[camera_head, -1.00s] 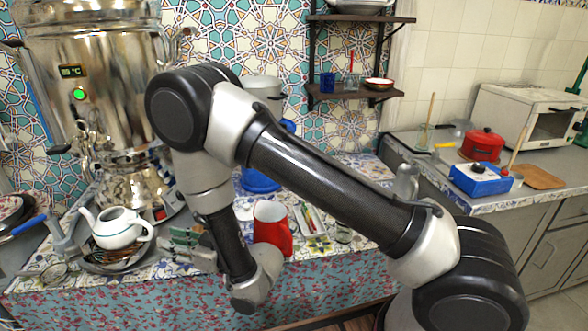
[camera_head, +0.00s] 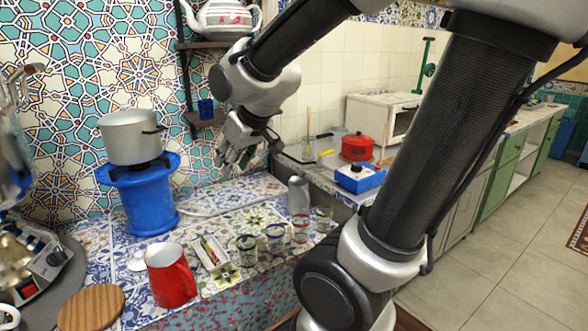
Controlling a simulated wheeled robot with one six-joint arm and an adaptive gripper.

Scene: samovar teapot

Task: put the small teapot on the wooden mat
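The round wooden mat (camera_head: 91,308) lies bare on the tiled counter at the lower left, left of the red pitcher. A white teapot with a red pattern (camera_head: 222,18) sits on the top wall shelf, partly cut off by the top edge. Part of a white pot with a handle (camera_head: 9,318) shows at the lower left corner; most of it is out of view. My gripper (camera_head: 232,158) is in front of the tiled wall, above the counter and below the shelves. It seems to hold nothing; its finger opening is too small to judge.
A blue stove (camera_head: 150,198) bears a grey pot (camera_head: 132,136). A red pitcher (camera_head: 170,275), a small tray (camera_head: 210,254), several glasses (camera_head: 275,238) and a grey flask (camera_head: 298,196) stand on the counter. My arm crosses the right side. Counter between stove and flask looks fairly clear.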

